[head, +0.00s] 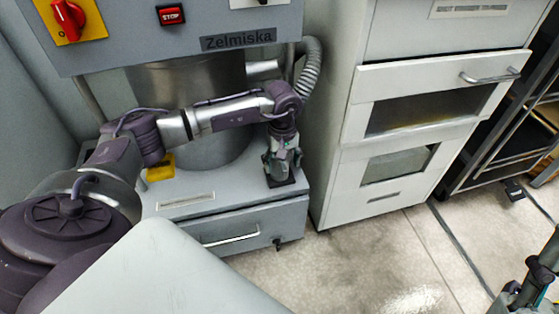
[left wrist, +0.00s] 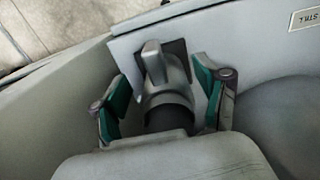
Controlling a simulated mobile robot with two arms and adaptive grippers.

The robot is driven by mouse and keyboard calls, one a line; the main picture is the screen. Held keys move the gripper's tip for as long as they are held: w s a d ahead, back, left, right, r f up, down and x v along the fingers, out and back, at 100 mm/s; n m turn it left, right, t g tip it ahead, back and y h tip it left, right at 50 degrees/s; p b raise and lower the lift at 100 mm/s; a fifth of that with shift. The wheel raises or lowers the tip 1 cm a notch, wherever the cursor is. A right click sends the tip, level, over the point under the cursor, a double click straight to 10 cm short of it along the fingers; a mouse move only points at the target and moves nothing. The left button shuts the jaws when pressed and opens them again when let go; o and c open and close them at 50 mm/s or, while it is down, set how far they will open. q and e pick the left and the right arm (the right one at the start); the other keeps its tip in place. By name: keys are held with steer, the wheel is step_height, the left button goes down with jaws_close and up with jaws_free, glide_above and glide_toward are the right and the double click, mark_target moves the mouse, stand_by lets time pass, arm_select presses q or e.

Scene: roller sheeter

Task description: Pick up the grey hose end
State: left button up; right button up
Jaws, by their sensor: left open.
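The grey hose end (left wrist: 168,95) shows in the left wrist view as a grey rounded piece with a raised tab and a dark band below it. It stands over a dark square plate (left wrist: 178,50). My left gripper (left wrist: 158,75) is open, with one green-padded finger on each side of the hose end and visible gaps to it. In the head view my left gripper (head: 281,161) points down over the machine's lower ledge and largely hides the hose end there. My right gripper (head: 530,285) is at the lower right edge, and its fingers are unclear.
A grey ribbed hose (head: 311,68) runs down the machine's right side, behind my left arm. The ledge (head: 225,181) has a drawer (head: 245,226) below it. A white cabinet (head: 335,150) stands close on the right. A yellow block (head: 160,167) lies on the ledge. Floor is clear in front.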

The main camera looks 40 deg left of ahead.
arm_select(q)
steer(key=shift+f, duration=0.2)
steer(key=shift+c, duration=0.2)
steer(key=c, duration=1.3)
steer(key=shift+a+r, duration=0.1)
jaws_close()
